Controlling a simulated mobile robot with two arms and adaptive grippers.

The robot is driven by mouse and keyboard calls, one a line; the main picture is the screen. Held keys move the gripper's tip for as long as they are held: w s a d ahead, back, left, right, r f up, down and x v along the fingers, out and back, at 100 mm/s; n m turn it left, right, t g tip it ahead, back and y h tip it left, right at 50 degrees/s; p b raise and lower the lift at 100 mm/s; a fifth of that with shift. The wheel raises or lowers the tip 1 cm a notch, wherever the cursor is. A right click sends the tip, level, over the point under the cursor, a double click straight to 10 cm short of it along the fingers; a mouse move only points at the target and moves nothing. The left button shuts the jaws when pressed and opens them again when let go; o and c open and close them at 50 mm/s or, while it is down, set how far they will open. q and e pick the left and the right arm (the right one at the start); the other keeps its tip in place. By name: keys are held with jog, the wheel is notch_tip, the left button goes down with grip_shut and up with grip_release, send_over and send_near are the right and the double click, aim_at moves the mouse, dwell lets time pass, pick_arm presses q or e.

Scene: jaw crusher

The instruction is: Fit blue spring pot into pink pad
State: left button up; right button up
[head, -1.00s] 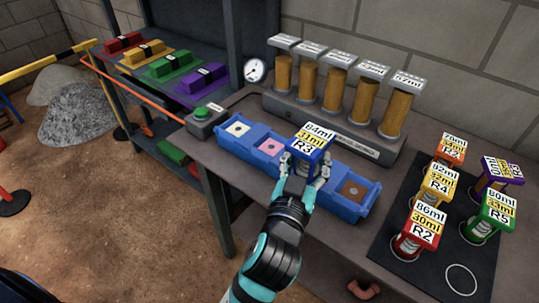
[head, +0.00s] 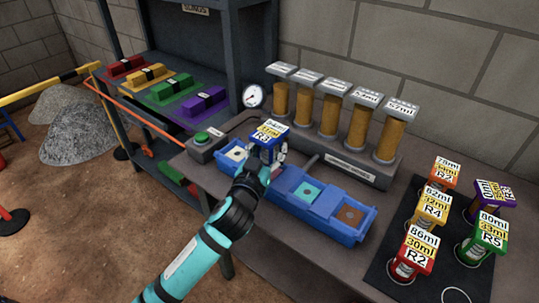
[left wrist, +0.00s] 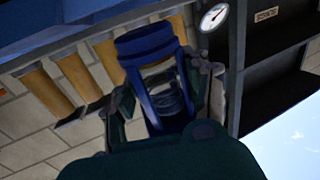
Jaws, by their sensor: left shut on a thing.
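The blue spring pot (head: 270,133), with a label reading R3, is upright in my left gripper (head: 268,157). In the left wrist view the blue pot (left wrist: 148,44) and its spring show between the two fingers of my left gripper (left wrist: 165,92). The gripper is shut on it. The pot is over the left part of the blue tray (head: 335,228), just right of the white pad (head: 236,153). My right gripper is not in view.
The tray also holds a teal pad (head: 308,191) and a brown pad (head: 350,215). A rack of spring columns (head: 330,150) stands close behind the tray. Several labelled pots stand on a dark mat (head: 390,290) at right. A green button box (head: 205,140) is at left.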

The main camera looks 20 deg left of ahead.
pick_arm(q)
notch_tip(320, 180, down, 2)
jog(key=shift+d+f, duration=0.1)
jog(key=shift+f, duration=0.1)
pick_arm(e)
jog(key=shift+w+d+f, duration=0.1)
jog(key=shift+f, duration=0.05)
pick_arm(q)
jog(key=shift+f, duration=0.1)
jog(key=o, duration=1.3)
jog(key=shift+o, duration=0.2)
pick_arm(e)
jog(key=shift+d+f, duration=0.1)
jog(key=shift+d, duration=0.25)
pick_arm(q)
jog(key=shift+r, duration=0.25)
jog(key=s+b, duration=0.1)
jog(key=s, duration=0.5)
jog(key=s+b, duration=0.1)
jog(key=s, duration=0.5)
jog(key=shift+s+a+f, duration=0.1)
jog(key=shift+a, duration=0.1)
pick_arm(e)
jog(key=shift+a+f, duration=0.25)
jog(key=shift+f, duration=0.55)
